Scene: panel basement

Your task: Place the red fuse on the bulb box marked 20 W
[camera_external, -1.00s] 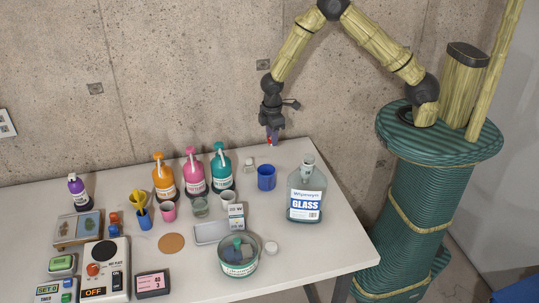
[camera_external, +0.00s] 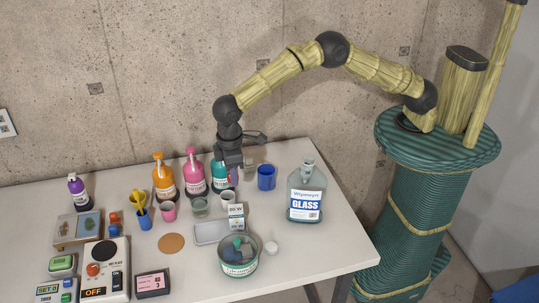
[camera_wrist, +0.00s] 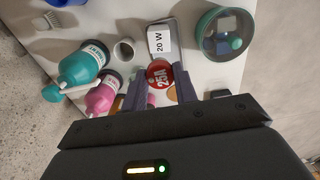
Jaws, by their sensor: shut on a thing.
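My gripper (camera_wrist: 160,92) is shut on the red fuse (camera_wrist: 159,73), whose round red face with white lettering shows between the fingers in the wrist view. In the external view my gripper (camera_external: 233,174) hangs above the table in front of the teal bottle; the fuse is mostly hidden there. The white bulb box marked 20 W (camera_wrist: 159,39) lies just beyond the fuse in the wrist view. In the external view the box (camera_external: 236,211) stands upright below and slightly right of my gripper, apart from it.
A grey tray (camera_external: 208,234) lies left of the box. A round green-rimmed container (camera_external: 238,265) stands in front of it. Pump bottles (camera_external: 194,176) line the back left. A blue cup (camera_external: 266,177) and a glass-cleaner jug (camera_external: 306,192) stand right. The table's front right is clear.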

